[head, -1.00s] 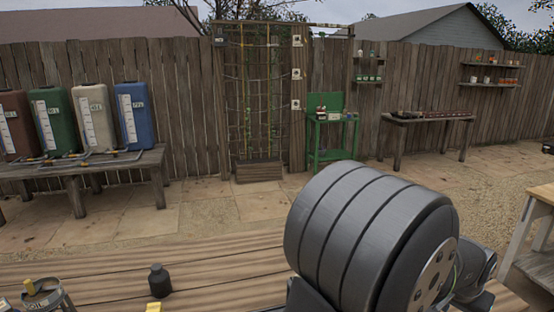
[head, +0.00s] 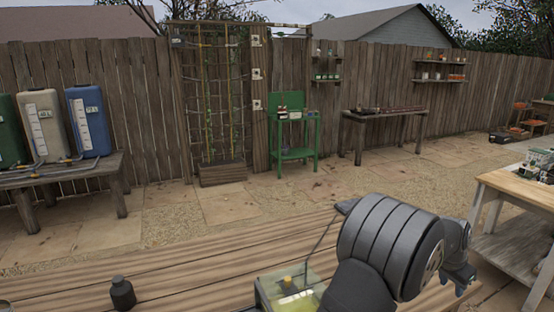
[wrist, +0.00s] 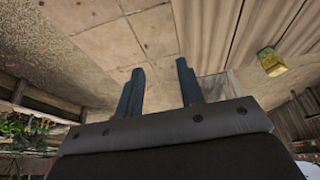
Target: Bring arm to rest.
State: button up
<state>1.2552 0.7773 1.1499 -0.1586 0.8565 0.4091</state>
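In the wrist view, my gripper (wrist: 160,82) shows two dark blue fingers standing clearly apart. Nothing is between them, only the stone paving and the edge of the boards beyond. In the head view, my grey arm (head: 390,240) is folded over the right part of the wooden bed top (head: 200,262).
A dark bottle (head: 122,293) stands on the boards at the lower left. A clear yellowish box (head: 288,292) sits close to my arm. A wooden workbench (head: 520,188) stands at right. The boards between bottle and box are clear.

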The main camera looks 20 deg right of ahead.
jog(key=w+d+f+m, duration=0.1)
jog(key=w+d+f, duration=0.3)
jog(key=w+f, duration=0.1)
jog(key=shift+w+f+g, duration=0.15)
jog(key=shift+w+g, duration=0.15)
jog(key=shift+w, duration=0.15)
jog(key=s+a+r, duration=0.1)
jog(key=s+r, duration=0.3)
jog(key=s, duration=0.2)
jog(key=a+r+n+t, duration=0.1)
jog(key=a+r+n, duration=0.2)
jog(key=a, duration=0.6)
jog(key=shift+w, duration=0.15)
jog(key=shift+r, duration=0.1)
jog(key=shift+d, duration=0.1)
